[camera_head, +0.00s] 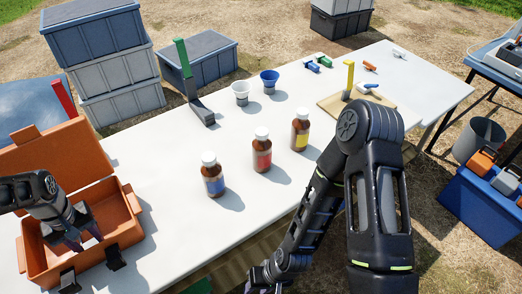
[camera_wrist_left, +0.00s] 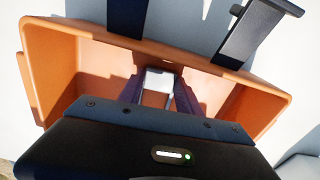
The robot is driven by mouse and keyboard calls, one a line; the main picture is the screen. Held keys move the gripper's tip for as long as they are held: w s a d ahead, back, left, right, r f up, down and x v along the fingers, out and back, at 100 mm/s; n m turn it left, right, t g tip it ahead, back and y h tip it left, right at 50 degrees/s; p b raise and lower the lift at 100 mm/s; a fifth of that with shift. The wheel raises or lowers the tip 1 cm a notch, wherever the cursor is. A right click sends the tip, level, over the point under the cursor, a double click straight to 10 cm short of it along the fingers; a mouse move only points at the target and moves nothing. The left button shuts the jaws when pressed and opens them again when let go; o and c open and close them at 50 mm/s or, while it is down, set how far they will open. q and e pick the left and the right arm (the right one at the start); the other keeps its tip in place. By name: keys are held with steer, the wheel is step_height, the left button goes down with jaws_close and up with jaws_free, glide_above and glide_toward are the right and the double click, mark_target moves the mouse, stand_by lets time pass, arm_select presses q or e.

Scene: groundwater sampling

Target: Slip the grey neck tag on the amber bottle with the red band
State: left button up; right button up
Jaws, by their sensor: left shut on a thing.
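The amber bottle with the red band (camera_head: 262,158) stands upright on the white table, between the blue-banded bottle (camera_head: 213,183) and the yellow-banded bottle (camera_head: 300,134). My left gripper (camera_head: 84,238) is down in the open orange case, well to the left of the bottles. In the left wrist view, its fingers are shut on a small pale grey piece (camera_wrist_left: 158,84), which looks like the grey neck tag; its shape is partly hidden. The end of my right arm (camera_head: 268,276) is at the bottom edge, and its fingers cannot be made out.
The orange case (camera_head: 133,230) has its lid raised. A tan board (camera_head: 330,104) lies at right. Table space left of the bottles is clear.

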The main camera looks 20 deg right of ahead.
arm_select(q)
steer(key=shift+r+p, duration=2.15)
steer(key=shift+r, duration=0.9)
steer(key=w+d+r+m, duration=0.2)
steer(key=w+d+r, duration=0.1)
steer(key=d, duration=0.3)
steer(key=w+d+r+m, duration=0.2)
steer(key=w+d+r, duration=0.2)
steer(key=d, duration=0.3)
steer(key=shift+w, duration=0.8)
steer(key=shift+r, duration=0.2)
